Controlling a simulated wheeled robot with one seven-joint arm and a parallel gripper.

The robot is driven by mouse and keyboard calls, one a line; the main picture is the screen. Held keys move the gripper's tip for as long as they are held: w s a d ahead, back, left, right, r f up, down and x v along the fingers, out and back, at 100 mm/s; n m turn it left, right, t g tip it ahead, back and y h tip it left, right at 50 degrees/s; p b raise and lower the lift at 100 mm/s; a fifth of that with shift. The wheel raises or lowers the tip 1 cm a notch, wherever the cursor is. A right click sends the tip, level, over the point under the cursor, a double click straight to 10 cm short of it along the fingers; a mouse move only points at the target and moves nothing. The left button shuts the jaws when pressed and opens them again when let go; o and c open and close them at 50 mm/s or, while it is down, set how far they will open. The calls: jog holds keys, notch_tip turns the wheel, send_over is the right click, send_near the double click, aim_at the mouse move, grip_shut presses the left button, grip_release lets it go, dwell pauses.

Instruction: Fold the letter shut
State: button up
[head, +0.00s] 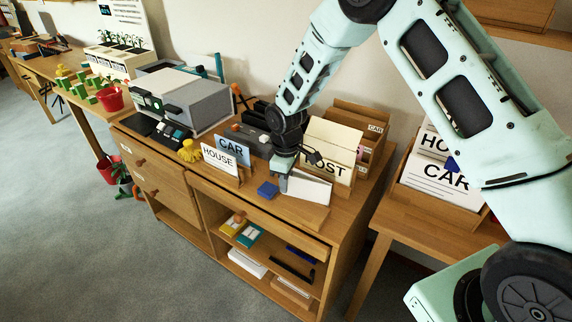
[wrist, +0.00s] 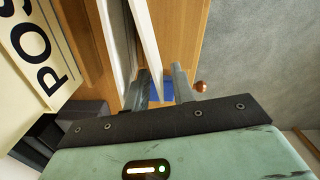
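The letter (head: 308,188) is a white sheet standing tilted on a wooden base on the desk, just right of my gripper (head: 283,180). In the wrist view, a white panel of the letter (wrist: 146,40) stands nearly edge-on, and its near end reaches between the fingers. Another pale panel (wrist: 116,40) lies to its left, with a narrow gap between them. My gripper (wrist: 161,86) is open, with a finger on either side of the panel's end. I cannot tell whether either finger touches it. The letter's fold is hidden.
A blue block (head: 267,190) lies left of my gripper and shows beyond the fingers in the wrist view (wrist: 160,92). The POST box (head: 327,150) stands close behind the letter. HOUSE (head: 219,160) and CAR (head: 231,147) cards stand to the left. The desk's front edge is near.

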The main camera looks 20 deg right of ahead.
notch_tip(320, 180, up, 17)
jog(key=shift+b, duration=0.35)
jog(key=shift+c, duration=0.4)
